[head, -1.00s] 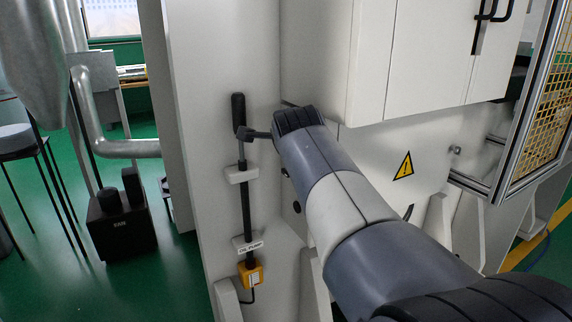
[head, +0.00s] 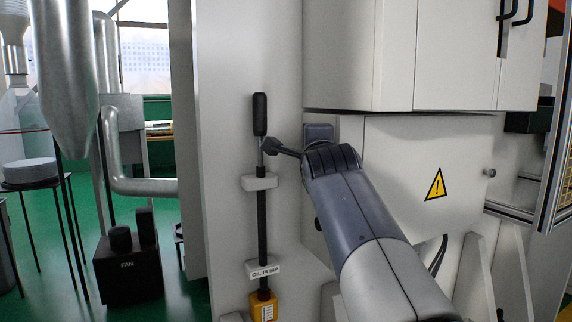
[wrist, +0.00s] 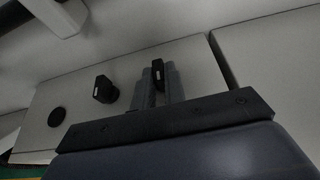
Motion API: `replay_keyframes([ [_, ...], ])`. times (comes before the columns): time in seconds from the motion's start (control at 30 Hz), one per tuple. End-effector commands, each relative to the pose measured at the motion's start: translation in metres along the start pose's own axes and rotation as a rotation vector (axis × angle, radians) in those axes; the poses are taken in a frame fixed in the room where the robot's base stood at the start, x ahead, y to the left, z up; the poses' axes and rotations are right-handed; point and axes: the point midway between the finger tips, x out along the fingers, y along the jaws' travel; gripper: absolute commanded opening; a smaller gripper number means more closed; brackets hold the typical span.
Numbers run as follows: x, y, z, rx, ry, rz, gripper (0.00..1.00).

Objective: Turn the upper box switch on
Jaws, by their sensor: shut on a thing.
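In the wrist view the upper box switch (wrist: 158,68), a small black block with a pale mark, sits between the two grey fingers of my gripper (wrist: 159,84). The fingers are closed on its sides. A similar black box switch (wrist: 104,89) is just left of it on the pale panel, clear of the fingers. In the head view my wrist reaches the recessed wall beside the oil pump rod; the fingertips and the held switch cannot be made out there. Which way the switch is set cannot be told.
A round black knob (wrist: 57,117) is further left on the same panel. In the head view a black-handled rod (head: 260,115) labelled OIL PUMP stands close left of my wrist. A cabinet (head: 450,50) overhangs on the right. A FAN box (head: 127,268) stands at left.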

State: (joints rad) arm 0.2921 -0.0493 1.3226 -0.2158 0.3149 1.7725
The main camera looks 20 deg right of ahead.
Motion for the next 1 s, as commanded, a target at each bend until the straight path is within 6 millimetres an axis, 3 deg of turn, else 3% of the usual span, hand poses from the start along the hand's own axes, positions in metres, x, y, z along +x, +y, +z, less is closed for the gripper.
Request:
replay_keyframes([
  [0.63,0.0006,0.0020,-0.0003,0.011,0.001,-0.022,0.00],
  [0.67,0.0006,0.0020,-0.0003,0.011,0.001,-0.022,0.14],
  [0.7,0.0006,0.0019,-0.0003,0.011,0.001,-0.022,0.18],
  [0.9,0.0004,0.0013,-0.0001,0.010,0.000,-0.023,0.34],
  [1.0,0.0003,0.0010,-0.0001,0.010,0.000,-0.024,0.34],
])
